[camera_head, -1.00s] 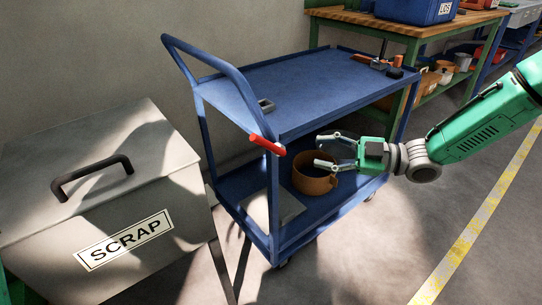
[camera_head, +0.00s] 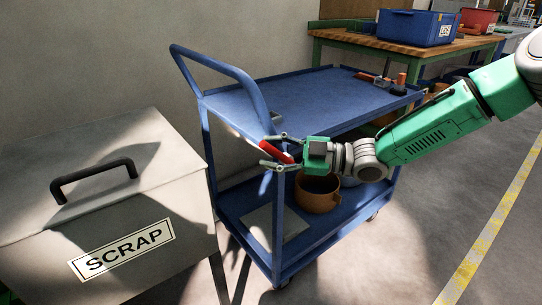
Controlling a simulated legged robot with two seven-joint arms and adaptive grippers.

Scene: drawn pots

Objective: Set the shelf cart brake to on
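The blue shelf cart (camera_head: 290,92) stands in the middle, with an upper and a lower shelf and a tube handle at its left end. The red brake lever (camera_head: 275,152) is at the upper shelf's near left corner, slanting down to the right. My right gripper (camera_head: 275,150) reaches in from the right. Its two fingers are apart, one above and one below the lever, and I see no firm grip on it. Whether a finger touches the lever is not clear. My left gripper is out of view.
A grey scrap bin (camera_head: 185,200) stands left of the cart. A brown pot (camera_head: 316,196) sits on the lower shelf. Small tools (camera_head: 385,80) lie at the upper shelf's far end. A workbench (camera_head: 400,43) with a blue box (camera_head: 418,27) stands behind. Floor at right is clear.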

